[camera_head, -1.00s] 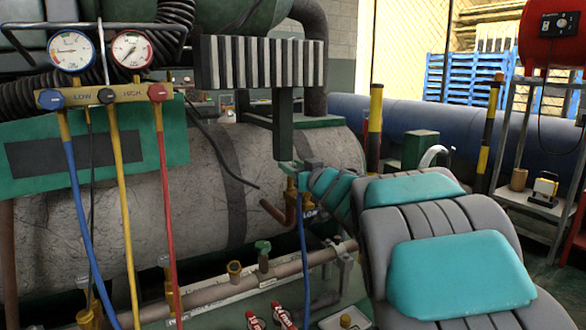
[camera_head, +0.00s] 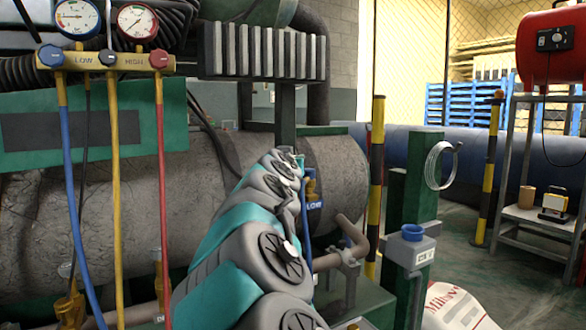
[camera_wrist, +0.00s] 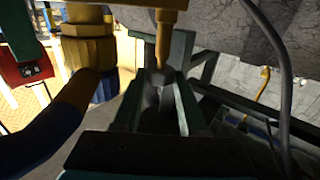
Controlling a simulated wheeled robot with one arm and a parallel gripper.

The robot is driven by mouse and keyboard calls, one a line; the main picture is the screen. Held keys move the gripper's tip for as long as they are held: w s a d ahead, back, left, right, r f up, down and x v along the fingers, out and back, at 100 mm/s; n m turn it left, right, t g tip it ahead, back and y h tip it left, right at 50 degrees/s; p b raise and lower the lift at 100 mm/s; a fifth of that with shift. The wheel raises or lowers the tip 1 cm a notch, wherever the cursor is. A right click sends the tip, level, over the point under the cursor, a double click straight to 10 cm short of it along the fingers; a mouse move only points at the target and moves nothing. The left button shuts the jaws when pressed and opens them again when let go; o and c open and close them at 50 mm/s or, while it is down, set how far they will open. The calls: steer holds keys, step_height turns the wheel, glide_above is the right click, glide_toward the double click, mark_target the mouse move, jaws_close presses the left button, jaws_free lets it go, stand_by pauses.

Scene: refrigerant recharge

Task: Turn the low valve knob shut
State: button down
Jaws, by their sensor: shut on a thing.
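A brass valve (camera_head: 310,185) with a blue LOW tag (camera_head: 314,205) stands in front of the large grey tank, with a blue hose below it. My arm reaches up to this valve, and my gripper is largely hidden behind the arm in the head view. In the wrist view my gripper (camera_wrist: 160,88) is closed around a dark grey piece below a brass stem (camera_wrist: 170,40), which looks like the low valve knob (camera_wrist: 160,98). The knob is shaded, so its angle is unclear. A separate blue knob (camera_head: 50,55) marked LOW sits on the gauge manifold (camera_head: 108,61).
A brass fitting (camera_wrist: 88,50) and blue hose (camera_wrist: 45,130) are close left of my gripper in the wrist view. Yellow (camera_head: 115,190) and red (camera_head: 162,200) hoses hang from the manifold. A green post (camera_head: 412,180) with a clear coil stands right of the valve.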

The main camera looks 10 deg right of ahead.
steer(key=m+g+h, duration=0.1)
steer(key=m+h+p, duration=0.1)
steer(key=h, duration=0.1)
steer(key=m+g+h+p, duration=0.1)
steer(key=h, duration=0.1)
steer(key=shift+w+a+r+m+g, duration=0.2)
steer(key=shift+a+m+g, duration=0.1)
steer(key=shift+w+m+g+h+p, duration=0.1)
steer(key=shift+m+g+h+p, duration=0.6)
steer(key=shift+h+p, duration=0.3)
steer(key=shift+w+a+m+g+h+p, duration=0.1)
steer(key=shift+m+g+h+p, duration=0.5)
steer(key=shift+p, duration=0.55)
steer(key=shift+m+g+h+p, duration=0.7)
steer(key=shift+m+g+p, duration=0.45)
steer(key=shift+p, duration=0.75)
steer(key=shift+c, duration=2.3)
jaws_free()
steer(key=shift+f+g, duration=0.1)
steer(key=shift+g, duration=0.15)
steer(key=shift+a, duration=0.1)
steer(key=v, duration=0.7)
steer(key=shift+a, duration=0.25)
